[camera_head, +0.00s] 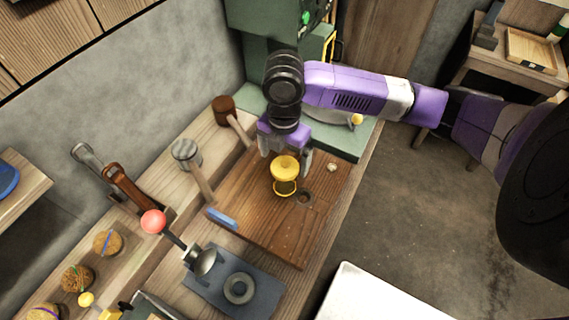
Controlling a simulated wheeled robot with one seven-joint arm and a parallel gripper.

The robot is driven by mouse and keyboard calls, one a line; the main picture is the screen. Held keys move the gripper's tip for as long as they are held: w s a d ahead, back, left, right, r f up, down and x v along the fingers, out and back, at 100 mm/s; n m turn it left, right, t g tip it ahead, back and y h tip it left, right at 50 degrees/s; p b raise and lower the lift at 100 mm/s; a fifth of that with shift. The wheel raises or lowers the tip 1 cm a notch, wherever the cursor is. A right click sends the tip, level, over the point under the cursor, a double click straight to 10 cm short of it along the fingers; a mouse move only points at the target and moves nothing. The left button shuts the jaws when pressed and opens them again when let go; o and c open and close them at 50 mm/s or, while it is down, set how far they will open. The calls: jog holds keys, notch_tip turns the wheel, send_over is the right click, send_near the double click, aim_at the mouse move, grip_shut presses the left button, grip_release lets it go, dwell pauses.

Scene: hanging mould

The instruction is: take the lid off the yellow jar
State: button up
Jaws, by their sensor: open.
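The yellow jar (284,187) stands on a brown wooden board. Its yellow lid (285,165) is on top, and the body below looks like a glassy shape with a yellow rim at the base. My gripper (285,160) points down over the jar from behind it. Its fingers are open and show on the left and right of the lid. I cannot tell whether either finger touches the lid.
The brown board (270,240) has a dark round hole right of the jar. A mallet with a blue-ended handle (222,217) lies at its left edge. Open floor (430,210) is at the right.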

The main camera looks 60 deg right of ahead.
jog(key=shift+f, duration=1.2)
jog(key=c, duration=1.4)
jog(key=shift+r, duration=0.1)
